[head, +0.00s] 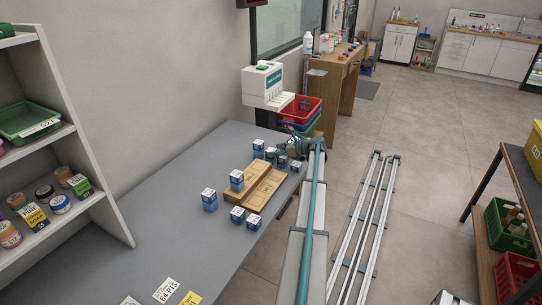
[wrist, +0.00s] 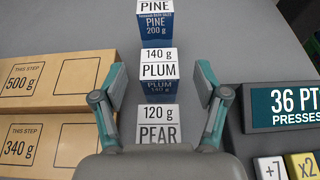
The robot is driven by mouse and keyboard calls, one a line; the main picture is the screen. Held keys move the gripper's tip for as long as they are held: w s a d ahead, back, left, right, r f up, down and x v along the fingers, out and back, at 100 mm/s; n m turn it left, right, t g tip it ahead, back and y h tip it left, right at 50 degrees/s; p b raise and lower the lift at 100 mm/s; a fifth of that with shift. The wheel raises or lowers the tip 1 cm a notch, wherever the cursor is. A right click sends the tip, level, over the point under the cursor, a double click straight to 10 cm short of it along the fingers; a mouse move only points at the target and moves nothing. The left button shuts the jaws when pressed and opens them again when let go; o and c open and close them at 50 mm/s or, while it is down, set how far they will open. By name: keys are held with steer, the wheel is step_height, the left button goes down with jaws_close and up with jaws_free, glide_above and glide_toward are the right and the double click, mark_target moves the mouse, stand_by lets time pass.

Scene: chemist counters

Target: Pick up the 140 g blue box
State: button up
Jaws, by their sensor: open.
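In the wrist view the 140 g blue box (wrist: 158,86), with a white top marked PLUM, stands at the centre of the grey counter. My gripper (wrist: 160,78) is open, its two fingers on the left and right of this box with gaps on both sides. A 120 g PEAR box (wrist: 158,125) stands nearer, its lower part hidden by my gripper body. A 200 g PINE box (wrist: 156,30) stands beyond. In the head view my gripper (head: 300,146) is over the counter's far right edge, beside a group of blue boxes (head: 270,154) whose labels are too small to read.
A wooden board marked 500 g and 340 g (wrist: 40,100) lies left of the boxes; it also shows in the head view (head: 266,192). A dark display reading 36 PTS (wrist: 290,107) is at the right. More blue boxes (head: 209,201) stand around the board. The front counter is mostly clear.

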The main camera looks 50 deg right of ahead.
mark_target(272, 150)
steer(key=p+x, duration=0.1)
steer(key=x, duration=0.2)
steer(key=shift+w+f, duration=0.1)
steer(key=shift+w, duration=0.05)
steer(key=c, duration=1.3)
steer(key=shift+c, duration=0.2)
